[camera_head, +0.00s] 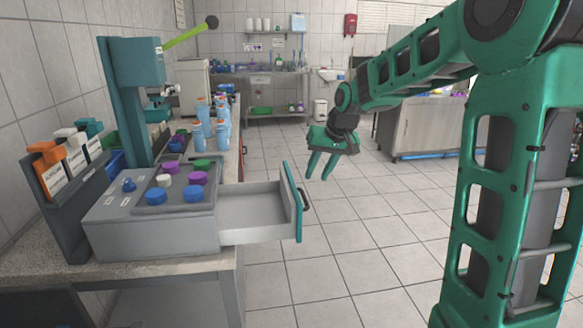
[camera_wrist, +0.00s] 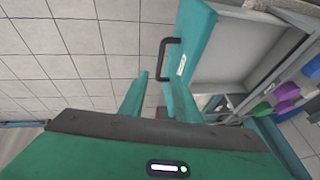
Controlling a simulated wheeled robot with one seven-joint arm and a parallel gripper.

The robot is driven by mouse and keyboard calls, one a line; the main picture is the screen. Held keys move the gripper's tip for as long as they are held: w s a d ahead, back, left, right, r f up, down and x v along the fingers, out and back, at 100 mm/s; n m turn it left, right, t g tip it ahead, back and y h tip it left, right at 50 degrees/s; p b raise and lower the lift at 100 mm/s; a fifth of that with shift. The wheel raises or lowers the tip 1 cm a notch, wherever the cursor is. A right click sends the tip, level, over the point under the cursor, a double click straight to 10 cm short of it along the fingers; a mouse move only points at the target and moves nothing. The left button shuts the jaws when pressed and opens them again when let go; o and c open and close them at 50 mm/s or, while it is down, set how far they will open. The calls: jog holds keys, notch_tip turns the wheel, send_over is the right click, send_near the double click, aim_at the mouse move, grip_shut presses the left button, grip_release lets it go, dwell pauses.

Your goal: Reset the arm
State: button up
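My gripper (camera_head: 320,165) hangs from my green arm in the middle of the head view, fingers pointing down, apart and with nothing between them. In the wrist view my two green fingers (camera_wrist: 152,100) also show a gap between them. An open drawer (camera_head: 252,207) with a green front and a dark handle (camera_head: 304,199) is to the left of and below my gripper. In the wrist view the drawer's handle (camera_wrist: 167,58) and front show just beyond the fingers. I cannot tell from these views exactly how far the fingers are from the drawer front.
The grey box (camera_head: 105,225) with blue, purple, green and white caps stands on the left bench, its drawer sticking out to the right. A green press (camera_head: 135,65) and blue bottles (camera_head: 221,110) are behind it. Tiled floor (camera_head: 345,235) is clear below my gripper.

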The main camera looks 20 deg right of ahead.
jog(key=s+d+f+m+g, duration=0.1)
jog(key=s+d+f, duration=0.1)
jog(key=s, duration=1.1)
jog(key=s+d+f+m+g, duration=0.1)
jog(key=s+d+f+g, duration=0.1)
jog(key=s, duration=1.1)
jog(key=s+d+f+m+g+h, duration=0.1)
jog(key=s+d, duration=0.1)
jog(key=s, duration=1.1)
jog(key=shift+s+f+m+g, duration=0.15)
jog(key=shift+f+m+g, duration=0.25)
jog(key=shift+a, duration=0.1)
